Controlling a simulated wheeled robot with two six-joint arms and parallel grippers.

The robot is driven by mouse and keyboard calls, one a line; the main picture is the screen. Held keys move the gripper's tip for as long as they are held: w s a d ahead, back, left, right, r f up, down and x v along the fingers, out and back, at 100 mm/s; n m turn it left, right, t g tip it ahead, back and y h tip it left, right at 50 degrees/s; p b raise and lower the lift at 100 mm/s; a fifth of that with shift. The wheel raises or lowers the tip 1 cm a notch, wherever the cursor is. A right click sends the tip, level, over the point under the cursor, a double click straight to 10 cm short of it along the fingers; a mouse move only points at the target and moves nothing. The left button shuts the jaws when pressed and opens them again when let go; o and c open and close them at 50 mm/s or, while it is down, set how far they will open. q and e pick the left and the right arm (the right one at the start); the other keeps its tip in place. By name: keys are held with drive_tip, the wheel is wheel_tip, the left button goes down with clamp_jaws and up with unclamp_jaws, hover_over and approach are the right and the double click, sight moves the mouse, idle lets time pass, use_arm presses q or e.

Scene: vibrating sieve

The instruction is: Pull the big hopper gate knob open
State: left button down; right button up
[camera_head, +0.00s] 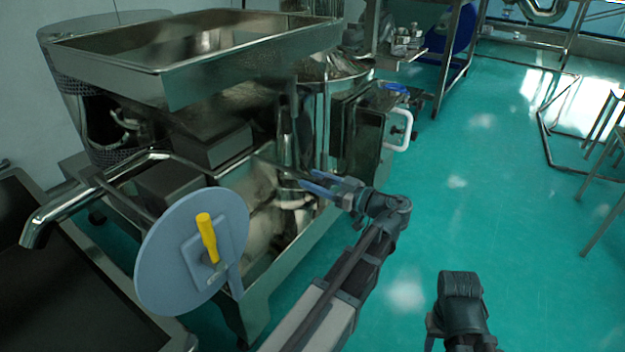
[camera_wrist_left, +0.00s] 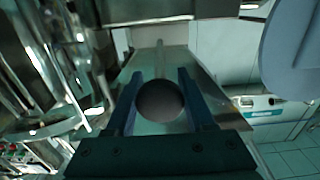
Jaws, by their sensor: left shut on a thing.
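The big hopper (camera_head: 170,65) is a wide steel tray on the sieve machine in the head view. My left gripper (camera_head: 318,186) has blue fingers and reaches in beside the machine, below the hopper. In the left wrist view, the dark round gate knob (camera_wrist_left: 161,101) sits between the two fingers of the left gripper (camera_wrist_left: 158,95), which is shut on it. A thin rod runs back from the knob toward the machine. In the head view the fingers mostly hide the knob.
A grey round disc with a yellow handle (camera_head: 207,238) stands in front of the machine. A steel spout (camera_head: 60,212) juts left. A steel control box with a white handle (camera_head: 398,130) is behind my left gripper.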

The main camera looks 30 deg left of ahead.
use_arm(q)
drive_tip(key=shift+c, duration=1.4)
unclamp_jaws()
drive_tip(key=s+d, duration=0.1)
drive_tip(key=d, duration=1.2)
drive_tip(key=shift+d, duration=0.4)
drive_tip(key=s+a+f+m+g+h, duration=0.1)
drive_tip(key=s+f+m+h, duration=0.3)
drive_tip(key=f+m+h, duration=0.45)
drive_tip(key=s+a+f+m+h, duration=0.1)
drive_tip(key=s+f+m+h, duration=0.35)
drive_tip(key=f, duration=0.65)
drive_tip(key=s+d+r+m+h+p, duration=0.2)
drive_tip(key=s+d+m+p, duration=0.15)
drive_tip(key=d, duration=0.45)
drive_tip(key=s+d+r+m+h+p, duration=0.1)
drive_tip(key=s+d+m+h+p, duration=0.15)
drive_tip(key=d+m, duration=0.45)
wheel_tip(320, 180, up, 38)
drive_tip(key=d+n+p, duration=0.1)
drive_tip(key=n+p, duration=0.1)
drive_tip(key=p, duration=3.5)
drive_tip(key=shift+s+d+y, duration=0.3)
drive_tip(key=shift+s+y, duration=0.05)
drive_tip(key=shift+s, duration=0.1)
